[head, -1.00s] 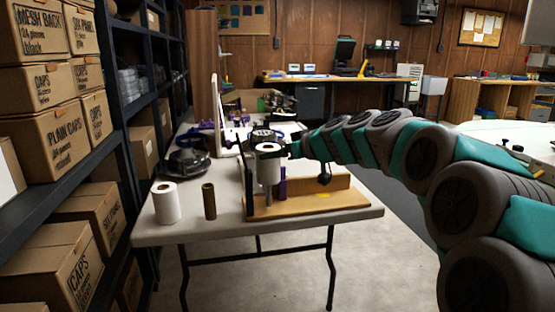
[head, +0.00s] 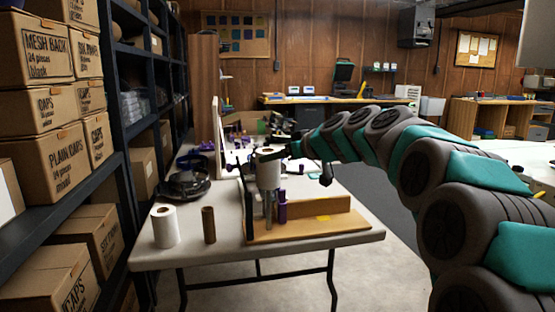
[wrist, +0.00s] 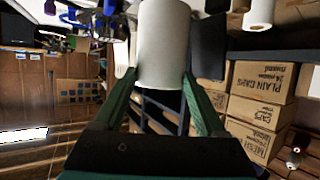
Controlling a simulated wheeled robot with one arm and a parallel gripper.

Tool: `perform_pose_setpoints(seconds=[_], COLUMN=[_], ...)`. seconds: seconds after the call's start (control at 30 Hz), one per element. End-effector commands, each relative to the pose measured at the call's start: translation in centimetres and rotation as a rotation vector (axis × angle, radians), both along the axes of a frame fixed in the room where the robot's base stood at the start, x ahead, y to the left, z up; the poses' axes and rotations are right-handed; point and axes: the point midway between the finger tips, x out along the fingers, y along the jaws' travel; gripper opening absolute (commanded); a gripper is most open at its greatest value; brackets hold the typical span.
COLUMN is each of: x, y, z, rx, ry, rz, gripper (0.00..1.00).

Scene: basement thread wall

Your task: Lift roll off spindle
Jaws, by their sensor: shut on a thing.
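A white roll (head: 269,174) is upright above the wooden stand (head: 312,226) on the table. It also shows in the wrist view (wrist: 162,45), between my two green fingers. My gripper (wrist: 160,82) is shut on it, one finger on each side; in the head view my gripper (head: 284,153) reaches it from the right, near its top. A pale metal spindle (head: 268,208) shows below the roll, rising from the stand's base. I cannot tell whether the spindle's top is still inside the roll.
A second white roll (head: 165,226) and a brown cardboard tube (head: 208,225) stand on the table's left front. A shelf with boxes (head: 62,160) lines the left side. Floor right of the table is clear.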

Motion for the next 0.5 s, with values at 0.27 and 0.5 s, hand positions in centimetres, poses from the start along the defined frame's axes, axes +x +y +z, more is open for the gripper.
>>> perform_pose_setpoints(seconds=[0.27, 0.5], x=[0.1, 0.1], y=[0.0, 0.0], z=[0.9, 3.0], rx=[0.000, 0.000], ry=[-0.003, -0.001], rz=[0.000, 0.000], gripper=[0.10, 0.10])
